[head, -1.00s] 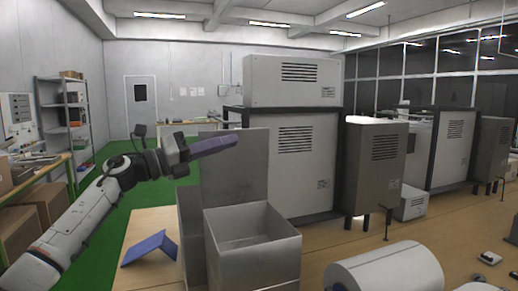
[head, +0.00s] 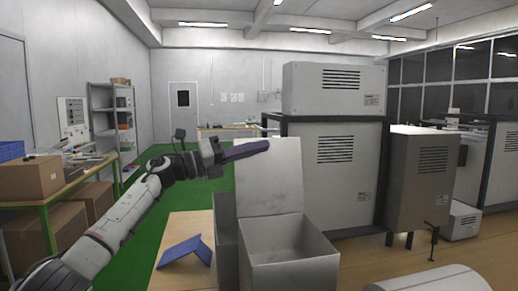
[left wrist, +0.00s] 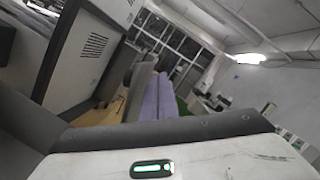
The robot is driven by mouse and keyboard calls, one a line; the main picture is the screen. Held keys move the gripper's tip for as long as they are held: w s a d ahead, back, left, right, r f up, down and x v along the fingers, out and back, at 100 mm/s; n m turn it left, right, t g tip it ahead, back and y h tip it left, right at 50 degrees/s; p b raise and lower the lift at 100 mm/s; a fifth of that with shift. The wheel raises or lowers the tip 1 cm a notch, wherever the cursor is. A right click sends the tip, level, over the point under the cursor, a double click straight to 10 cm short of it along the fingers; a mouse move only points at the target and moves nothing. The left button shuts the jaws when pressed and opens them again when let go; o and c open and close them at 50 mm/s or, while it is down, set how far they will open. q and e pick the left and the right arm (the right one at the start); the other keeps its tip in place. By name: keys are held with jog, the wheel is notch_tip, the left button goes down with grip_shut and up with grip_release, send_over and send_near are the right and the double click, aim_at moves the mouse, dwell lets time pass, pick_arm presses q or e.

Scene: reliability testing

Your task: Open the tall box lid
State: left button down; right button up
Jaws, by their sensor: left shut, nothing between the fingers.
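The tall grey box (head: 290,270) stands on the wooden table with its top open and its inside looking empty. Its lid (head: 272,185) stands upright at the back of the box. My left gripper (head: 268,146) has long purple fingers that are shut and empty. In the head view they overlap the lid's upper left edge; I cannot tell whether they touch it. The purple fingers also show together in the left wrist view (left wrist: 158,100). My right gripper is not in view.
A blue folded piece (head: 187,250) lies on the table (head: 180,280) left of the box. Large grey cabinets (head: 335,170) stand behind and to the right. A shelf (head: 112,125) and a bench with cardboard boxes (head: 30,180) are at the left, beyond green floor.

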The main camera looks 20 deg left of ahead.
pick_arm(q)
jog(key=b+v, duration=0.3)
jog(key=v, duration=0.7)
jog(key=shift+a, duration=0.15)
